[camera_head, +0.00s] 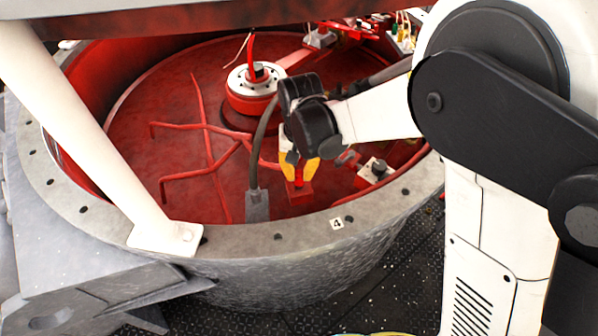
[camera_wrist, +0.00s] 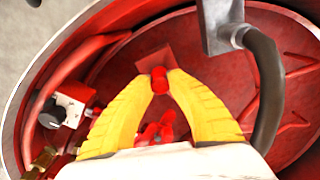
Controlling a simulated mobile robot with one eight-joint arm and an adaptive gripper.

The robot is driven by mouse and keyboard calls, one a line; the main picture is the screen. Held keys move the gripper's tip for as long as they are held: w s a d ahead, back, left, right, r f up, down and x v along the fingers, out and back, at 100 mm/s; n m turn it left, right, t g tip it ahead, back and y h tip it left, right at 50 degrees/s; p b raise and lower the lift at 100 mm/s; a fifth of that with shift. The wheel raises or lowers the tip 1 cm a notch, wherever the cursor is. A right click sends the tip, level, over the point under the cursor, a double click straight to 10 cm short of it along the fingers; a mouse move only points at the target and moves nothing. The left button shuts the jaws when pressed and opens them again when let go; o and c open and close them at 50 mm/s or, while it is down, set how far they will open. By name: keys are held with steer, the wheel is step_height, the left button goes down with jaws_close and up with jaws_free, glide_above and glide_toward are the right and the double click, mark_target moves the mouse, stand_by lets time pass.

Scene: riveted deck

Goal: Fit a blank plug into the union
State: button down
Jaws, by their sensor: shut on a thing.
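My gripper (camera_head: 299,172) has yellow fingers and points down inside the round red basin. In the wrist view its fingertips (camera_wrist: 160,80) are closed on a small red cylindrical piece (camera_wrist: 160,82), which looks like the blank plug. Just beyond the fingertips is a red block (camera_wrist: 150,62), also in the head view (camera_head: 299,194), on the basin's near side; it may bear the union. I cannot tell whether the held piece touches the block or sits in an opening. The union's opening is not clearly visible, hidden by the fingers and the piece.
A grey bracket (camera_head: 257,205) with a thick dark hose stands left of my gripper. A white box with a black knob (camera_head: 377,168) is to the right. A red flanged hub (camera_head: 252,92) stands behind. The basin's grey rim (camera_head: 290,236) curves in front; red pipes cross the floor.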

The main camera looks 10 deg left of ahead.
steer(key=shift+f+b, duration=0.5)
steer(key=shift+f, duration=0.25)
stand_by(0.5)
steer(key=c, duration=1.3)
jaws_free()
step_height(320, 180, up, 8)
steer(key=shift+f, duration=0.2)
steer(key=shift+d, duration=0.1)
